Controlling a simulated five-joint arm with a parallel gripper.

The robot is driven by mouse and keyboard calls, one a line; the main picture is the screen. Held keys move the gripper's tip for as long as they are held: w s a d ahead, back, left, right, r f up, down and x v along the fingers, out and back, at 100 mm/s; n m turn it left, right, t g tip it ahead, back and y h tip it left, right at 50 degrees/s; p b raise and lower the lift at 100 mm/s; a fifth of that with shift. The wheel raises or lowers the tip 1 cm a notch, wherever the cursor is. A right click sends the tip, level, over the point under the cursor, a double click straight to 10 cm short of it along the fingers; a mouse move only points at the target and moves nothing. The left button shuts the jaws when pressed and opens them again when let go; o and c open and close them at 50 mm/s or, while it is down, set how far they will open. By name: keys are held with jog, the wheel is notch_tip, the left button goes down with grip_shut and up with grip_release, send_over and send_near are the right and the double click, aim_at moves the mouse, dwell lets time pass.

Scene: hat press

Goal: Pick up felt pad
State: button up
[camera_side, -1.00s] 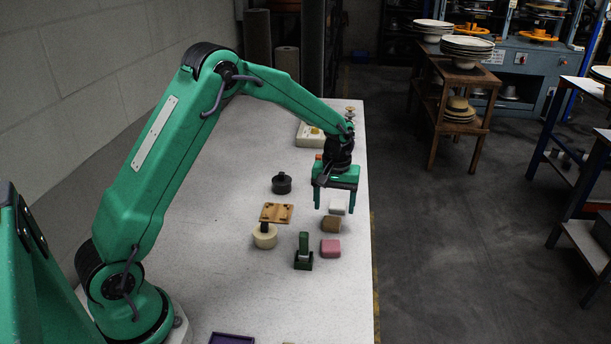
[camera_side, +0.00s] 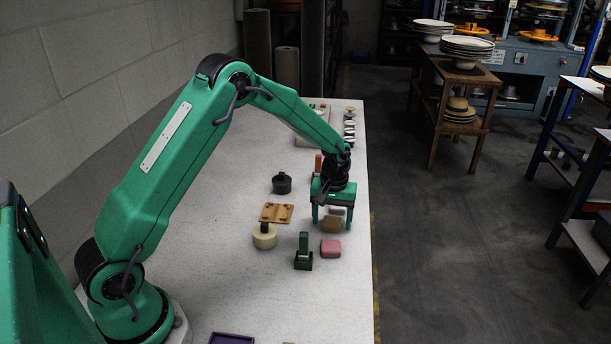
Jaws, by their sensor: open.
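Three small rounded blocks lie in a row on the right side of the table: a whitish one (camera_side: 337,211), a brown one (camera_side: 331,224) and a pink one (camera_side: 331,248). I cannot tell for sure which is the felt pad. My gripper (camera_side: 332,219) is open and points down, its two fingers apart. The whitish block shows between the fingers, shaded and partly covered by the gripper. The brown block is just in front of it. I see nothing held, and the exact height of the fingertips is unclear.
A green stamp-like tool (camera_side: 303,255), a cream roll (camera_side: 265,237), a wooden plate (camera_side: 277,213) and a black lidded pot (camera_side: 282,184) stand to the left. A purple tray (camera_side: 231,339) is at the front. The table's (camera_side: 350,300) right edge is close by.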

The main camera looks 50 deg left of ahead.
aim_at(332, 220)
jog(key=c, duration=1.1)
jog(key=shift+o, duration=0.2)
jog(key=shift+r, duration=0.1)
jog(key=shift+r, duration=0.8)
notch_tip(332, 220, up, 2)
jog(key=shift+r, duration=0.2)
jog(key=s+d+r, duration=0.5)
jog(key=d+r, duration=0.2)
jog(key=d, duration=0.3)
jog(key=shift+d, duration=0.25)
jog(key=shift+f, duration=0.1)
